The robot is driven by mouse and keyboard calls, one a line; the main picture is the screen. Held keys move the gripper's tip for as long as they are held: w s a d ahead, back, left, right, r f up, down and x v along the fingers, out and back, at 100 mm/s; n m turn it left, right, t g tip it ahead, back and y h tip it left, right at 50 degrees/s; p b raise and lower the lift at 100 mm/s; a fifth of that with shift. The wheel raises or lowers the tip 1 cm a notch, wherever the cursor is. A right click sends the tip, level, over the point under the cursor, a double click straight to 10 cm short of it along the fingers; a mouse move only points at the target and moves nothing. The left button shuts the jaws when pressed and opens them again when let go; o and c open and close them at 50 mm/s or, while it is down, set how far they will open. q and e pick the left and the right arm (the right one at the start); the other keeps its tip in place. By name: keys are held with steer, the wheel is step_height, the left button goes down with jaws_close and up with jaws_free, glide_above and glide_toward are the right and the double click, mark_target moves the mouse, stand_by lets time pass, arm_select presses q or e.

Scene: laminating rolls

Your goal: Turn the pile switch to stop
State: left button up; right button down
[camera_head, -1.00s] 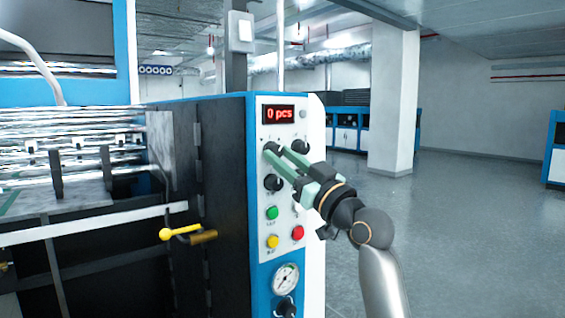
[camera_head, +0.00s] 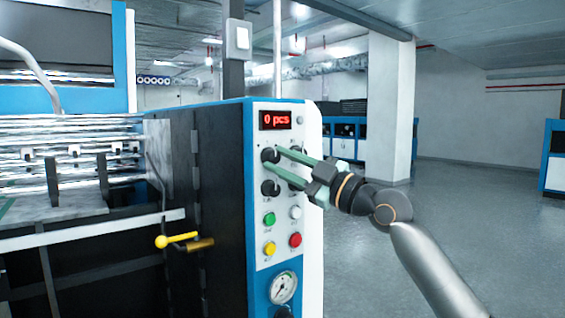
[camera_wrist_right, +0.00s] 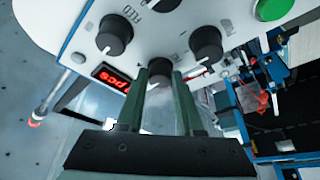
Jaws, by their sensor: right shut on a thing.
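The machine's control panel (camera_head: 285,215) has several black knobs below a red display. My right gripper (camera_head: 273,159) reaches in from the right, with its two green fingers on either side of the upper-left knob (camera_head: 268,155). In the right wrist view the fingers (camera_wrist_right: 166,78) are closed on this knob (camera_wrist_right: 159,69), which sits between their tips. The label beside it is partly hidden, so I cannot read it fully or tell the knob's setting. My left gripper is out of view.
The display (camera_head: 275,120) reads "0 pcs". Another knob (camera_wrist_right: 115,35), labelled FEED, is close beside the fingers. Green (camera_head: 269,219), yellow and red buttons and a gauge (camera_head: 283,287) are lower down. A yellow-tipped lever (camera_head: 163,241) protrudes at left. Floor to the right is open.

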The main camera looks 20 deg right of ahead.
stand_by(0.5)
steer(key=c, duration=0.5)
jaws_free()
steer(key=shift+c, duration=0.2)
arm_select(q)
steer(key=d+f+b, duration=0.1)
steer(key=b, duration=0.1)
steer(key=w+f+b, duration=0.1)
steer(key=b, duration=0.1)
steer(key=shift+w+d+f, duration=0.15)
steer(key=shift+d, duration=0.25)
arm_select(e)
steer(key=v, duration=1.2)
steer(key=shift+s+d, duration=0.2)
